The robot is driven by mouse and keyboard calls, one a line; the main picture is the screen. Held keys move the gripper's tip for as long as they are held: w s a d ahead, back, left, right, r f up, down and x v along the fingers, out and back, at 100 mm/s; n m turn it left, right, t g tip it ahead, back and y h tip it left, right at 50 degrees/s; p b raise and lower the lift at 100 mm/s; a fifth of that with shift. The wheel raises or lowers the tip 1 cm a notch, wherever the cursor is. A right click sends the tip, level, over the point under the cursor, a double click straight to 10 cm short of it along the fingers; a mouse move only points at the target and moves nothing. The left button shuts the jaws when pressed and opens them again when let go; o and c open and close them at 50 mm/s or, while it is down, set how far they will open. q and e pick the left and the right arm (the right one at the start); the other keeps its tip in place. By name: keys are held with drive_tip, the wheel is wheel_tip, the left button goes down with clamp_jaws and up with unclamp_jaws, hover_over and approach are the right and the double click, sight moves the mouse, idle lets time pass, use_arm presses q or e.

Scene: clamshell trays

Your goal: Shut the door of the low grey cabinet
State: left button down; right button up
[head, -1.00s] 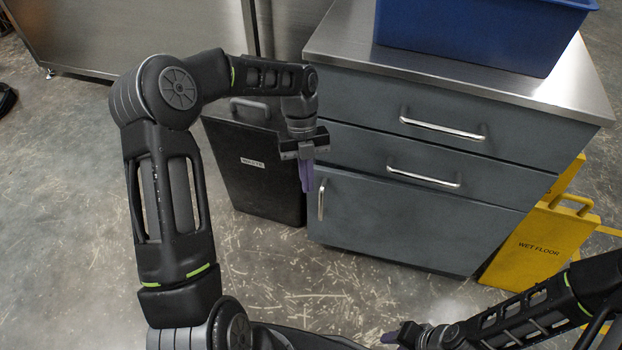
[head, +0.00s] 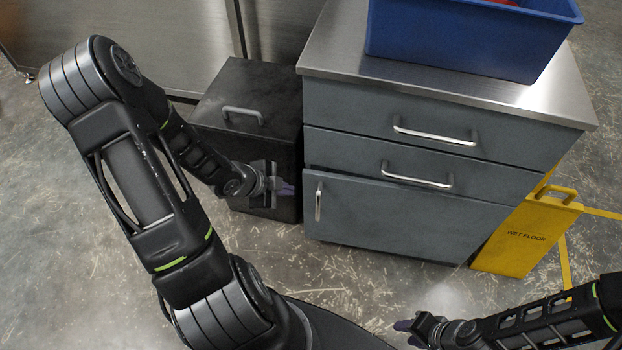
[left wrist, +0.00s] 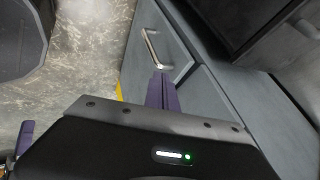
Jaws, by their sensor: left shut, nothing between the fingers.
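The low grey cabinet (head: 440,118) has two drawers above a door (head: 400,217) with an upright bar handle (head: 318,201) near its left edge. A dark gap shows along the door's top left, so the door looks slightly ajar. My left gripper (head: 289,188) is shut and empty, just left of the handle, with its purple fingers pointing right. In the left wrist view, its fingers (left wrist: 161,91) lie in front of the grey panel near a handle (left wrist: 154,48); contact cannot be told. My right gripper (head: 405,326) is low at the front, apart from the cabinet; its jaw opening is unclear.
A black bin (head: 250,95) with a top handle stands close left of the cabinet, behind my left gripper. A blue crate (head: 460,40) sits on the steel top. A yellow wet floor sign (head: 527,238) leans at the right.

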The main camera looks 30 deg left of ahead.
idle(0.3)
use_arm(q)
drive_tip(key=w+f+b, duration=0.1)
drive_tip(key=w+f, duration=0.1)
drive_tip(key=w, duration=0.1)
drive_tip(key=w+f+b, duration=0.1)
drive_tip(key=w+f, duration=0.2)
drive_tip(key=w+f+b, duration=0.1)
drive_tip(key=w+f, duration=0.2)
drive_tip(key=shift+w+b, duration=0.3)
drive_tip(key=shift+b, duration=0.1)
